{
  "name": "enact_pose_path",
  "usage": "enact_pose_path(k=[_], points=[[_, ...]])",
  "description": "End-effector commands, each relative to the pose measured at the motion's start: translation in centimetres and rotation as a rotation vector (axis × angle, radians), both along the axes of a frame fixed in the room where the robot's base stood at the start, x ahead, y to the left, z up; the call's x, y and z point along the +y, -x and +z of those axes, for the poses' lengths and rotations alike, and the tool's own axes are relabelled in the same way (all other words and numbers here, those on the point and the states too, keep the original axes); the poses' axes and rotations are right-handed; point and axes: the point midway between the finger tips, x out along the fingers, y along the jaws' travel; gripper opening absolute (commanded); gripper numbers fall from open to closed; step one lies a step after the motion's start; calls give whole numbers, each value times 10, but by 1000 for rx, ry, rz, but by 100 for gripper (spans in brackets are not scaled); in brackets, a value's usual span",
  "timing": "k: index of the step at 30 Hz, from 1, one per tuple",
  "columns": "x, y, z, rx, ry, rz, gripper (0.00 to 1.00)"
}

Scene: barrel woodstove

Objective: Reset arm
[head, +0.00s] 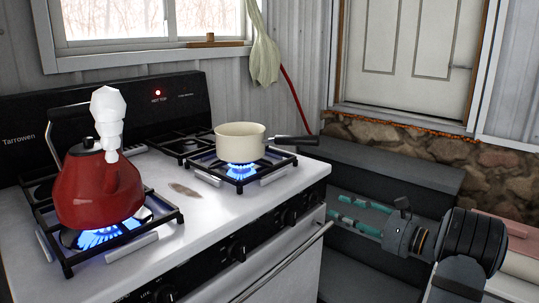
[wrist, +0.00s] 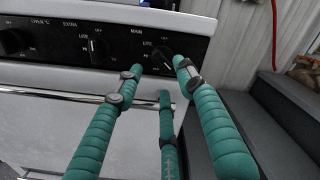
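My gripper (head: 329,204) is at the right in the head view, beside the front right corner of the stove and pointing left. Its teal segmented fingers also show in the wrist view (wrist: 160,72). They are spread apart with nothing between them. In the wrist view the fingertips appear in front of the stove's control panel (wrist: 70,44), near a black knob (wrist: 162,57) under the word MAIN. Whether a fingertip touches the panel or knob I cannot tell.
A red kettle (head: 98,190) with a white lumpy plume sits over a lit blue burner. A cream saucepan (head: 240,142) sits over another lit burner. The oven handle (head: 285,260) sticks out in front. Dark grey steps (head: 385,165) stand right of the stove.

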Motion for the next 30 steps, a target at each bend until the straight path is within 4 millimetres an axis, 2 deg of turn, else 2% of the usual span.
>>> enact_pose_path(k=[1,6,13,26,30], points=[[9,-7,0,-1,-1,4,39],[30,-26,0,0,-1,2,39],[45,-42,0,0,0,0,39],[45,-42,0,10,-10,-1,39],[38,-37,0,5,-6,-5,39]])
